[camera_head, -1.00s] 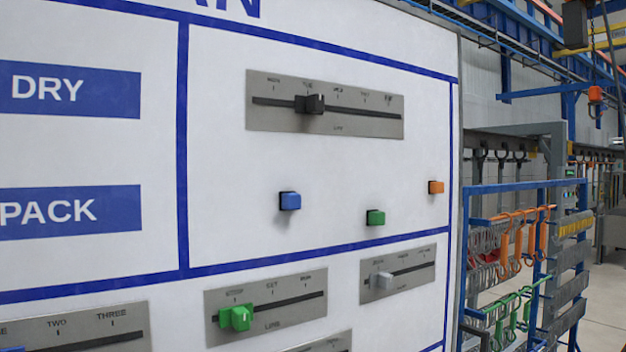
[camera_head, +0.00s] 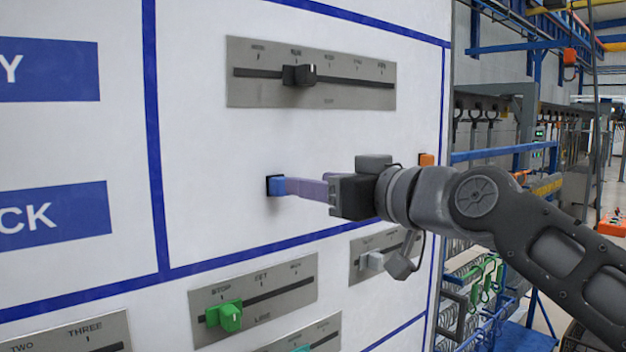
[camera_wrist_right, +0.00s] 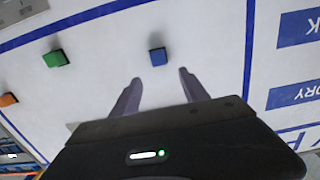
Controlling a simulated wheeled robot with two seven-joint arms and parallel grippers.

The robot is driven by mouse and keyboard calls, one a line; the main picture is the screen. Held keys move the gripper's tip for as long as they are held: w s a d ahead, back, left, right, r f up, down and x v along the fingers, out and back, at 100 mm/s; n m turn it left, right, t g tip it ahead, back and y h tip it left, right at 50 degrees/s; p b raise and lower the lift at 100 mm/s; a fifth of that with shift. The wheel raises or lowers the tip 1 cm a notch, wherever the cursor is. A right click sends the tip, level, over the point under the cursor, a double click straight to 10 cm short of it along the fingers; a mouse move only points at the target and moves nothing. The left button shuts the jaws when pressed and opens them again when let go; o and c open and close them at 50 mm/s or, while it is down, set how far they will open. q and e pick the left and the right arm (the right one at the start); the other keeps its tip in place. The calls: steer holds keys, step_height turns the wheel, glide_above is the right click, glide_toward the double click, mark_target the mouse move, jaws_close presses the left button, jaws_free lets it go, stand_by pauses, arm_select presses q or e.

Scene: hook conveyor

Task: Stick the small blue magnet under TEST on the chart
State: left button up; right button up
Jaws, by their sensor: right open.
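The small blue magnet (camera_head: 276,186) is stuck on the white chart (camera_head: 215,150), in the cell below the top slider plate. It also shows in the right wrist view (camera_wrist_right: 158,57), just beyond and between my fingertips. My right gripper (camera_head: 287,187) reaches in from the right with its fingers pointing at the magnet. In the right wrist view the gripper (camera_wrist_right: 159,75) is open, with a gap between the fingers and nothing held. No TEST label is in view. My left gripper is not in view.
A green magnet (camera_wrist_right: 55,58) and an orange magnet (camera_head: 426,159) sit on the chart to the right of the blue one. Slider plates lie above (camera_head: 310,95) and below (camera_head: 255,312). Blue labels (camera_head: 50,72) line the left. Racks stand beyond the chart's right edge.

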mark_target(279, 177)
stand_by(0.3)
steer(key=p+x, duration=0.3)
steer(key=x, duration=0.4)
steer(key=shift+r, duration=0.1)
steer(key=shift+w+a, duration=0.25)
steer(key=shift+w, duration=0.15)
jaws_close()
stand_by(0.7)
steer(key=shift+s+d, duration=0.1)
stand_by(0.4)
steer(key=b+v, duration=0.3)
steer(key=v, duration=0.3)
steer(key=shift+s+d+f, duration=0.25)
steer(key=shift+s, duration=0.1)
stand_by(0.7)
stand_by(0.3)
